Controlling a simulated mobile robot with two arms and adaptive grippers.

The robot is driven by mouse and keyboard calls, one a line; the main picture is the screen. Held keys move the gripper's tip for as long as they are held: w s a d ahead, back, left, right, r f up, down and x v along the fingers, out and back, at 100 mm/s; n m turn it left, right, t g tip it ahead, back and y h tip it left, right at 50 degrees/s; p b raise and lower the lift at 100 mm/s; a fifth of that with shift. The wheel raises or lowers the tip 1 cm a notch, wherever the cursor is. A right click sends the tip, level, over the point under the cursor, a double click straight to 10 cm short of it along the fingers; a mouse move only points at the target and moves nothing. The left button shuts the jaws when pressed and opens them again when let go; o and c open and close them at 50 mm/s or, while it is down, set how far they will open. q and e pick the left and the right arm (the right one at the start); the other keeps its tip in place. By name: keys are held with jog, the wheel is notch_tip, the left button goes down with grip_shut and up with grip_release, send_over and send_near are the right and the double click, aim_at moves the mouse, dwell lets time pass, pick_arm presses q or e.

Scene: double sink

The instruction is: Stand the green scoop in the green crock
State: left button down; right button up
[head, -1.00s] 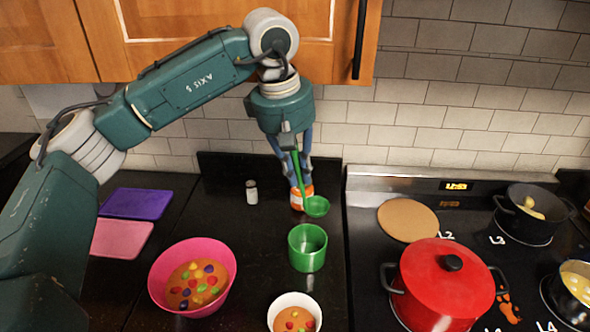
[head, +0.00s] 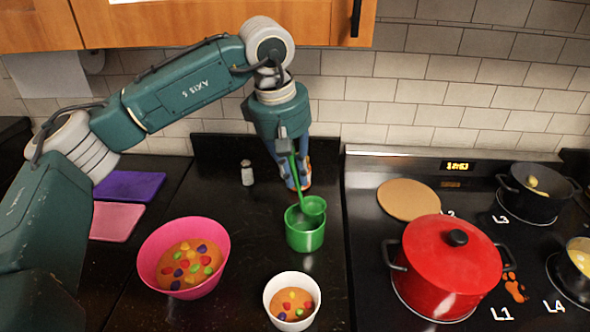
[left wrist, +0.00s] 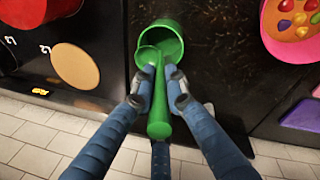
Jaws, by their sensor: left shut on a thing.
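My left gripper (head: 291,180) is shut on the handle of the green scoop (head: 313,206). The scoop's handle runs up between the fingers, and its round bowl hangs at the lower end. The green crock (head: 304,240) stands upright on the black counter. In the head view the bowl overlaps the crock's mouth at the back right; I cannot tell whether it is inside or just above the rim. In the left wrist view the scoop handle (left wrist: 159,105) lies between the fingers, and the bowl covers part of the crock (left wrist: 166,29). My right gripper is not in view.
A pink bowl (head: 225,258) and a white bowl (head: 275,309) with food stand in front of the crock. A small shaker (head: 247,173) stands behind left. The stove with a red pot (head: 440,270) is to the right.

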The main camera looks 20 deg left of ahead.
pick_arm(q)
jog(key=shift+s+a+b+x, duration=0.1)
jog(key=shift+s+b+x, duration=0.1)
jog(key=shift+b+x, duration=0.7)
jog(key=shift+s+a+b+x, duration=0.15)
jog(key=shift+b+x, duration=0.4)
jog(key=shift+x, duration=0.65)
jog(key=c, duration=1.7)
grip_release()
jog(key=shift+f, duration=0.1)
jog(key=shift+o, duration=0.2)
jog(key=v, duration=1.2)
